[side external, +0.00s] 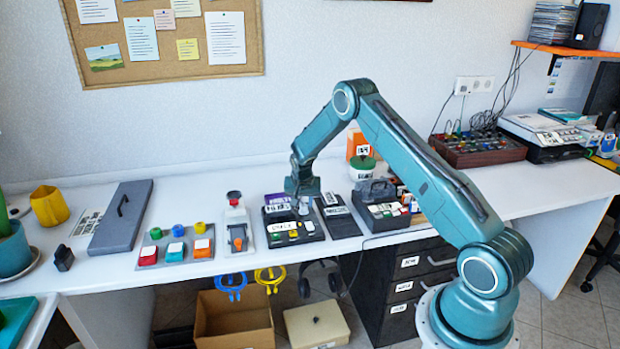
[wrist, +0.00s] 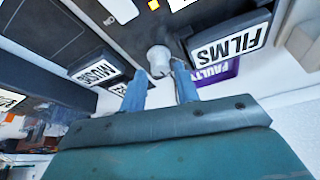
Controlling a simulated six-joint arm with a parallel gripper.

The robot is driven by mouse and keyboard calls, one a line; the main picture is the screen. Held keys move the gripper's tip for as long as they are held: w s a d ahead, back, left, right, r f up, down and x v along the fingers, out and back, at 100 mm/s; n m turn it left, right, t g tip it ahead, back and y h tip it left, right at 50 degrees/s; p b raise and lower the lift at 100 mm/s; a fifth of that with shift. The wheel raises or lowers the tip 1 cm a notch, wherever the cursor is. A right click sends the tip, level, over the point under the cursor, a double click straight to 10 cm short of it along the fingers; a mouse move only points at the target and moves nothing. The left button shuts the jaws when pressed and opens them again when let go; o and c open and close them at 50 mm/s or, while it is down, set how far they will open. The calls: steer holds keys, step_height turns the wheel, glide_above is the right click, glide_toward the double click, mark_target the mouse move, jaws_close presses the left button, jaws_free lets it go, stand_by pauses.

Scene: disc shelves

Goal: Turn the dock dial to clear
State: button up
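The dock (side external: 283,238) is a dark box with coloured buttons and white labels on the table; it also shows in the wrist view (wrist: 120,30). Its dial (wrist: 159,58) is a small pale grey knob near the box's edge. My gripper (side external: 303,207) points down over the dock. In the wrist view my two blue fingers (wrist: 160,72) are apart, with the dial between or just beyond their tips. I cannot tell whether they touch it. The dial's setting and any clear mark cannot be read.
Signs reading FILMS (wrist: 230,42), FAULTY (wrist: 214,72) and MUSIC (wrist: 95,70) stand close around my fingers. A dark panel (side external: 337,217) and a box with a handle (side external: 381,210) lie to the right. A white device with an orange part (side external: 237,233) stands left.

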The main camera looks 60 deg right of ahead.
steer(key=shift+x, duration=1.3)
jaws_close()
steer(key=shift+w+m, duration=0.1)
steer(key=shift+m, duration=0.4)
steer(key=m+g, duration=0.1)
steer(key=m, duration=0.1)
steer(key=shift+w+m, duration=0.1)
steer(key=shift+m, duration=0.2)
steer(key=m+g, duration=0.1)
steer(key=m, duration=0.1)
steer(key=m+g, duration=0.1)
steer(key=m, duration=0.2)
steer(key=shift+g, duration=0.3)
